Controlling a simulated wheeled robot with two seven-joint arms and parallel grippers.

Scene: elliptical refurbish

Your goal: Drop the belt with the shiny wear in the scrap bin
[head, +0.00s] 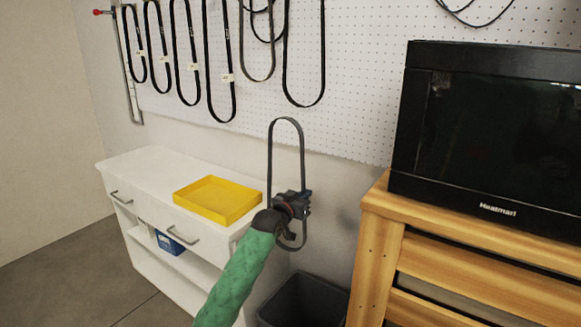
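My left gripper (297,205), on the green-sleeved arm, is shut on a dark grey belt (271,158). The belt is a long upright loop that extends above and a little below the gripper, clear of the wall. Shiny wear on it is too small to tell. A dark grey open bin (318,285) stands on the floor between the white cabinet and the wooden unit. The held belt is above the bin in the picture, apart from it. The bin's lower part is cut off by the frame. My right gripper is not in view.
Several belts (205,60) hang on the white pegboard (345,60). A yellow tray (217,200) sits on the white cabinet (150,165). A black microwave (490,140) stands on the wooden unit (375,260) at right. A blue container (170,244) is on the cabinet's shelf.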

